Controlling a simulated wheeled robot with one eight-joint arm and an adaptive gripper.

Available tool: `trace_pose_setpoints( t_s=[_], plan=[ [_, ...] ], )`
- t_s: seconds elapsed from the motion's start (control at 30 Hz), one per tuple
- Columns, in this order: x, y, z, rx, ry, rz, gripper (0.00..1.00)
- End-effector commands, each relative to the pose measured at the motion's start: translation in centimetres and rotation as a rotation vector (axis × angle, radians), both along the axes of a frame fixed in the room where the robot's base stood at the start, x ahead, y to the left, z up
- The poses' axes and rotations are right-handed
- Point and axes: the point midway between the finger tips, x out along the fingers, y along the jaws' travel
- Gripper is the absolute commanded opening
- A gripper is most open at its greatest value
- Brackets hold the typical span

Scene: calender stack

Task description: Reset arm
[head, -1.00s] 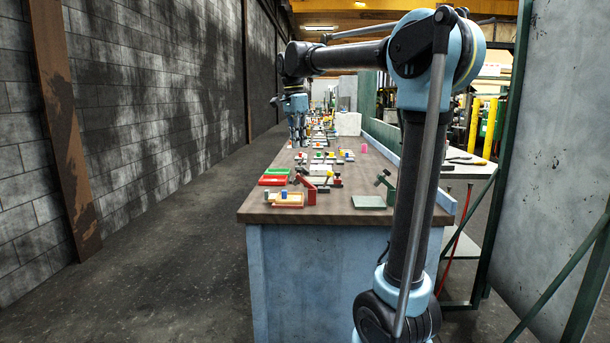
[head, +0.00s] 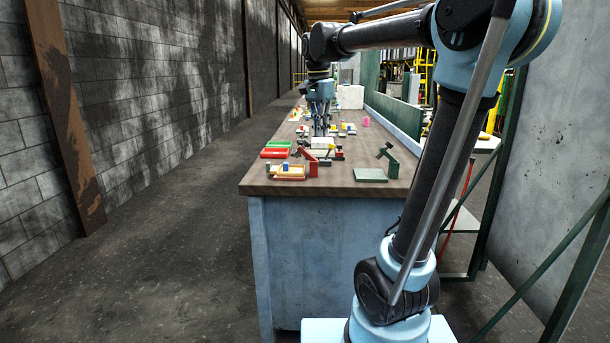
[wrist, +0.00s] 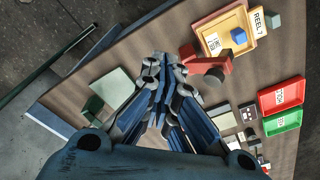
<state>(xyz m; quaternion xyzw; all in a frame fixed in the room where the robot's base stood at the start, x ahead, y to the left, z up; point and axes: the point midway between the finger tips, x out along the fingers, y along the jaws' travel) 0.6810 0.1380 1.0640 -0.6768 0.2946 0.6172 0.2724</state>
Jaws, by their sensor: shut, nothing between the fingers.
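My gripper (head: 320,132) is shut and empty, pointing down above the workbench (head: 345,187) in the head view. In the wrist view my gripper (wrist: 166,72) shows with its fingertips together over bare wood, between a pale green plate (wrist: 115,90) and a red bracket (wrist: 205,70). My arm reaches out from the right side of the head view and bends down over the bench.
Near the bench's front stand an orange tray (head: 290,173) with a blue cube, red and green trays (head: 274,153), a red bracket (head: 308,160) and a green stand (head: 371,174). A block wall (head: 150,90) lies left across open floor. A grey panel (head: 560,140) stands right.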

Motion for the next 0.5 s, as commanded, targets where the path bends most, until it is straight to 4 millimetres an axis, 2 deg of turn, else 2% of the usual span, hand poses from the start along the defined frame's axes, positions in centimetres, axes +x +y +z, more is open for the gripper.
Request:
trace_pose_setpoints(
  t_s=[0.03, 0.2, 0.5],
  plan=[
    [-1.3, -1.2, -1.1, 0.003, -0.002, 0.032, 0.0],
    [-5.3, -4.6, -4.7, 0.007, -0.012, 0.168, 0.0],
    [-12.5, -9.2, -12.5, 0.004, -0.038, 0.405, 0.0]
  ],
)
